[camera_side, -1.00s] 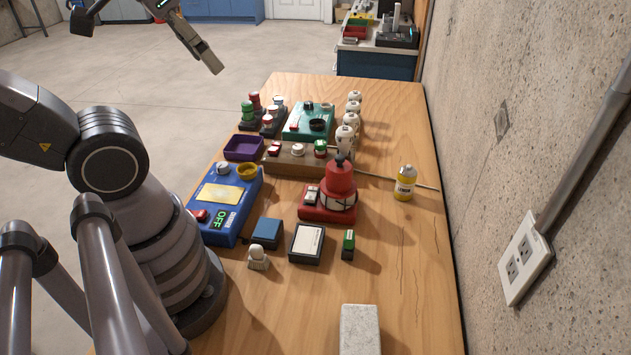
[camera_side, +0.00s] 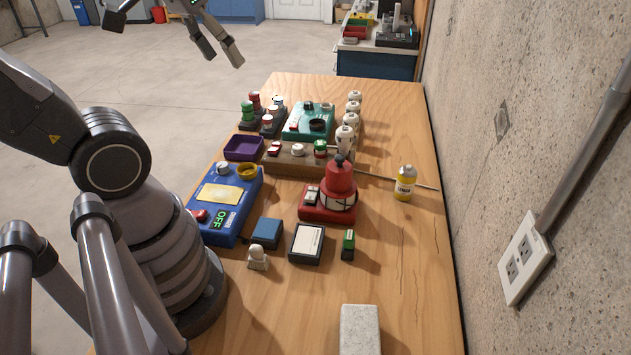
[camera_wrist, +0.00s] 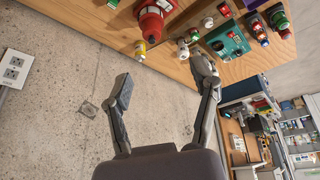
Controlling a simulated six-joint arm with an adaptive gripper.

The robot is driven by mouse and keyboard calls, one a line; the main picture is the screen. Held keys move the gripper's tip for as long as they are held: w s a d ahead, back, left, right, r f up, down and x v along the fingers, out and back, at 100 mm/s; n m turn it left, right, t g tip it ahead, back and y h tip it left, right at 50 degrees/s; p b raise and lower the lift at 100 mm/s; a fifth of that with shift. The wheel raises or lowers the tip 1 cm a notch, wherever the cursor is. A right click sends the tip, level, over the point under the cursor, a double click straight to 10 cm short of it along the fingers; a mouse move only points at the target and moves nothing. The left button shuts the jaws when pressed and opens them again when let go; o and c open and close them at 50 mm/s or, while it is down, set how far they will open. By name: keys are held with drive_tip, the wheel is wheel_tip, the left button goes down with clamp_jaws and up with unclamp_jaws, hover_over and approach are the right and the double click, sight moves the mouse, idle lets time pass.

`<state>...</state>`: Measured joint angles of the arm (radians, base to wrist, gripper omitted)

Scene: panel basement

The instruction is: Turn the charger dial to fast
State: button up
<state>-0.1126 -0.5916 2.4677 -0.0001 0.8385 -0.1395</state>
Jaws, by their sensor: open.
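I cannot tell for sure which device is the charger. A blue box (camera_side: 246,213) on the left of the table has a green display reading OFF (camera_side: 220,218), a red button, a grey-white knob (camera_side: 223,168) and a yellow ring-shaped part. Any dial markings are too small to read. My gripper (camera_side: 221,54) is open and empty, high beyond the table's far left. In the wrist view its fingers (camera_wrist: 163,78) are spread apart.
A red device (camera_side: 338,186), a yellow bottle (camera_side: 405,184), a purple tray (camera_side: 243,148) and a wooden button block (camera_side: 288,160) crowd the table's middle. White insulator-like pieces stand behind. A concrete wall (camera_side: 560,120) borders the right. The front right tabletop is mostly clear.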

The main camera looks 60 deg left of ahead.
drive_tip(key=w+a+f+n+g, duration=0.3)
drive_tip(key=w+a+f+n, duration=0.35)
drive_tip(key=a+n, duration=0.3)
drive_tip(key=n+g, duration=0.2)
drive_tip(key=n, duration=0.8)
hover_over(222, 164)
wheel_tip(222, 164, down, 14)
drive_tip(key=shift+m+h, duration=0.25)
drive_tip(key=shift+h, duration=0.05)
wheel_tip(222, 164, down, 14)
drive_tip(key=shift+d+f, duration=0.1)
clamp_jaws()
